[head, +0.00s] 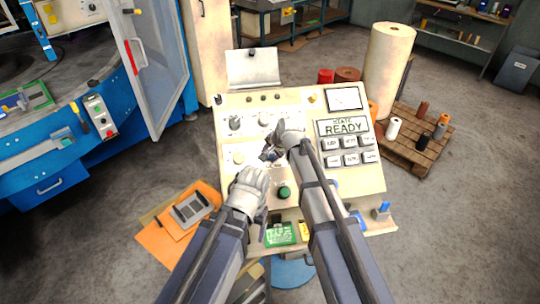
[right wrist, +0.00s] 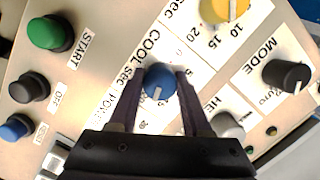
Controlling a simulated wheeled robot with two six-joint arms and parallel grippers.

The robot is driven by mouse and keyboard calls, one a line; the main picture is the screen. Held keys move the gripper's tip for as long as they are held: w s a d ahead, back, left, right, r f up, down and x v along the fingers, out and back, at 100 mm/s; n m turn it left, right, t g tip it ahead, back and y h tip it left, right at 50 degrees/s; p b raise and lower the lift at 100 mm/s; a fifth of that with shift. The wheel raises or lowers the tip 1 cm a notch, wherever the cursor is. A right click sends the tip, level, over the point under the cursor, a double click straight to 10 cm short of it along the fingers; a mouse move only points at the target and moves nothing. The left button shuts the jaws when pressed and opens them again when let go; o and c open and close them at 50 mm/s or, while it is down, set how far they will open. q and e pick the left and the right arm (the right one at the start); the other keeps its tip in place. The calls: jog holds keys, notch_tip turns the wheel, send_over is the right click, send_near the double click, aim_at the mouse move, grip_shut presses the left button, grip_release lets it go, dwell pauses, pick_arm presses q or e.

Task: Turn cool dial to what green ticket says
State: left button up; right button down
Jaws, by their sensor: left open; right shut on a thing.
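The cool dial (right wrist: 158,80) is a blue knob beside the label "COOL sec" in the right wrist view. My right gripper (right wrist: 156,90) is shut on it, one finger on each side. The dial's white mark points toward the bottom of that view; most of its scale is hidden by the fingers. In the head view my right gripper (head: 270,153) covers the dial on the sloped control panel (head: 374,180). The green ticket (head: 280,235) lies at the panel's front ledge; its print is too small to read. My left gripper (head: 250,183) is open and empty over the panel's left front.
Close to the dial are a yellow knob (right wrist: 222,8), a black MODE knob (right wrist: 287,75) and a white knob (right wrist: 229,124). A green START button (right wrist: 50,33) is farther left. A yellow card (head: 305,231) lies beside the ticket. The display (head: 344,127) reads READY.

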jog(key=shift+m, duration=1.6)
jog(key=shift+t, duration=0.3)
jog(key=shift+c, duration=1.8)
grip_release()
jog(key=shift+r, duration=0.1)
jog(key=p+v, duration=0.6)
jog(key=v, duration=0.1)
jog(key=shift+s+d+r, duration=0.2)
jog(key=shift+d, duration=0.1)
jog(key=shift+y, duration=0.3)
